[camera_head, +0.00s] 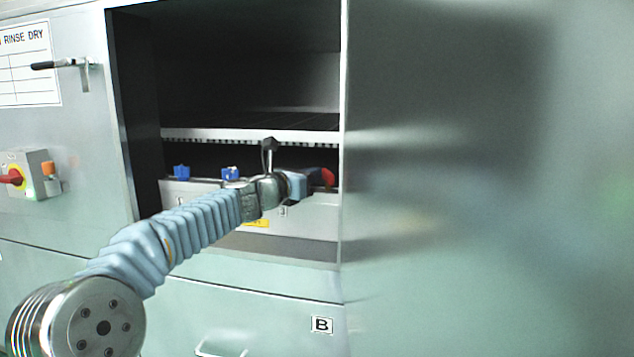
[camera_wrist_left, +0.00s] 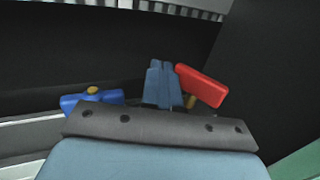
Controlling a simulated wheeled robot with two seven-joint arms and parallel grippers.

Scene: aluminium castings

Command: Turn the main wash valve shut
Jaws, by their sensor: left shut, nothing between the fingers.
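A red valve handle (camera_head: 328,177) shows at the right end of the row of valves inside the open cabinet, partly hidden behind my left gripper (camera_head: 304,184). In the left wrist view the red handle (camera_wrist_left: 202,86) sits tilted, just right of my left gripper's closed fingers (camera_wrist_left: 160,82), above a brass-coloured stem. The fingers are shut and empty beside the handle; I cannot tell whether they touch it. Two blue valve handles (camera_head: 181,171) (camera_head: 230,173) stand further left, and one blue handle (camera_wrist_left: 90,101) shows in the wrist view. My right gripper is out of view.
A large grey-green panel (camera_head: 480,180) closes off the right side of the opening. A shelf edge (camera_head: 250,135) runs above the valves. A red rotary switch (camera_head: 14,177) and a black-handled latch (camera_head: 60,64) are on the left front. A panel marked B (camera_head: 321,325) lies below.

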